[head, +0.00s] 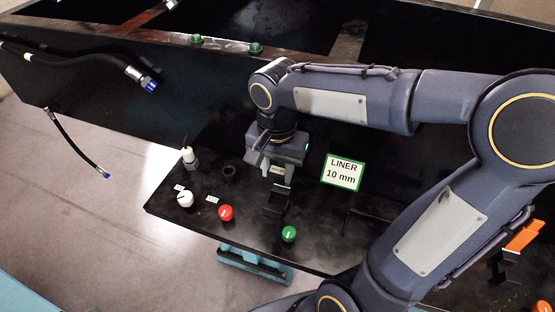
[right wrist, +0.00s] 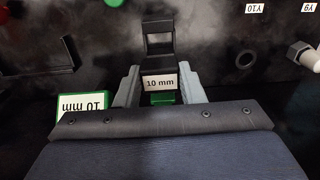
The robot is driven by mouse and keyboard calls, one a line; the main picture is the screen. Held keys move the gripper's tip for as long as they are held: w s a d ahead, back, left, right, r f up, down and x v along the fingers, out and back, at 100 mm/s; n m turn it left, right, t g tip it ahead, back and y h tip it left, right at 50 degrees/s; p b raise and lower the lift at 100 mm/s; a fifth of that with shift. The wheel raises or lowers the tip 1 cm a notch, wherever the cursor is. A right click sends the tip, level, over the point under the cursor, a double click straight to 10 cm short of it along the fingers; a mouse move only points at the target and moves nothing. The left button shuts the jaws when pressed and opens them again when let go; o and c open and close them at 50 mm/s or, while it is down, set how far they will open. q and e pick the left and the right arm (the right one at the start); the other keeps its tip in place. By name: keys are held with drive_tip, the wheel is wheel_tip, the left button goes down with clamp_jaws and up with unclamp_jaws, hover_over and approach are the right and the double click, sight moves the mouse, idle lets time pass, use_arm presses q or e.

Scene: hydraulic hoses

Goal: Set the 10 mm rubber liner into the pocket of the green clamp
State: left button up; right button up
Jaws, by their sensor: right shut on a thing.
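My right gripper (head: 280,173) is over the black table and shut on a small piece, seemingly the liner (right wrist: 158,83), with a white "10 mm" label. In the right wrist view the piece sits between the two grey fingers (right wrist: 158,88), and a green patch shows just below its label. A black block with an opening (right wrist: 158,43) stands right beyond it; it also shows in the head view (head: 274,205). I cannot tell whether piece and block touch. I cannot make out the green clamp for certain. My left gripper is not in view.
A green-edged "LINER 10 mm" sign (head: 342,172) stands right of the gripper. Green (head: 288,234), red (head: 225,212) and white (head: 185,199) knobs and a black ring (head: 229,173) are nearby. An orange part (head: 523,235) is at far right. Black hoses (head: 90,60) hang at left.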

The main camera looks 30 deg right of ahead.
drive_tip(key=shift+s, duration=0.1)
drive_tip(key=shift+a, duration=0.1)
drive_tip(key=shift+s+f+b, duration=0.1)
drive_tip(key=shift+f+b, duration=0.35)
drive_tip(key=shift+f, duration=0.05)
drive_tip(key=b, duration=0.4)
hover_over(277, 196)
drive_tip(key=s+a, duration=0.1)
drive_tip(key=s, duration=0.1)
drive_tip(key=shift+f, duration=2.45)
drive_tip(key=shift+f+b, duration=1.45)
drive_tip(key=shift+f, duration=0.3)
drive_tip(key=o, duration=1)
drive_tip(key=shift+o, duration=0.2)
